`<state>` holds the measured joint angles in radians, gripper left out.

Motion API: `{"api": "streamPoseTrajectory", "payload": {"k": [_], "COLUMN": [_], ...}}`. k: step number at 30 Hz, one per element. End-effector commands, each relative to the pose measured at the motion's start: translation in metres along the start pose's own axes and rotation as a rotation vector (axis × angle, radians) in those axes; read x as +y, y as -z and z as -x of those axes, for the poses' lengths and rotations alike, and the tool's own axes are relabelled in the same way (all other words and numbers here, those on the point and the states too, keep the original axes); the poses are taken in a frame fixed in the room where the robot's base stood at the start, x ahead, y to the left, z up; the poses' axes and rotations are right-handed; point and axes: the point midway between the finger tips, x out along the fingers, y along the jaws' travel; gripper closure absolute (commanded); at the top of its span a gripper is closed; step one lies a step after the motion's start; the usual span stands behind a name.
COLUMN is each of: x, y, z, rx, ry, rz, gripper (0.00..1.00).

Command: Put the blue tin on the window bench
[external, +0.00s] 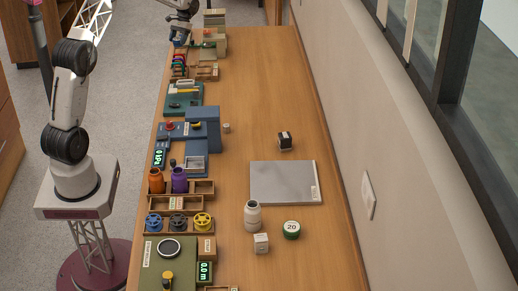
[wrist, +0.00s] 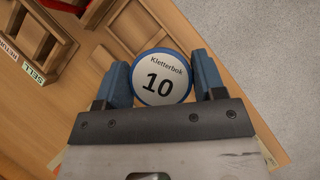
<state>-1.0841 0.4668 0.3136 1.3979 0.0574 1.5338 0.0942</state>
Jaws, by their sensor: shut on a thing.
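The blue tin (wrist: 160,77) shows in the wrist view as a round tin with a blue rim and a white lid reading "Kletterbok 10". My gripper (wrist: 162,85) has its two blue fingers on either side of it and is shut on it. In the external view my gripper (external: 181,32) is small at the top, over the far left edge of the long wooden bench (external: 240,75); the tin is too small to make out there. The bench runs beside the wall below the window.
Trays and devices line the left edge. The far right is clear.

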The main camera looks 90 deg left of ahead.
Motion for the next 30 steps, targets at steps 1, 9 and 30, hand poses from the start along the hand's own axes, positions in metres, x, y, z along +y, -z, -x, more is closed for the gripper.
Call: {"api": "streamPoseTrajectory", "payload": {"k": [1, 9, 30], "x": [0.000, 0.000, 0.000], "y": [0.000, 0.005, 0.033], "z": [-0.001, -0.009, -0.051], "rx": [0.000, -0.002, -0.001], "ry": [0.000, 0.000, 0.000], "rz": [0.000, 0.000, 0.000], "gripper": [0.64, 0.64, 0.64]}}
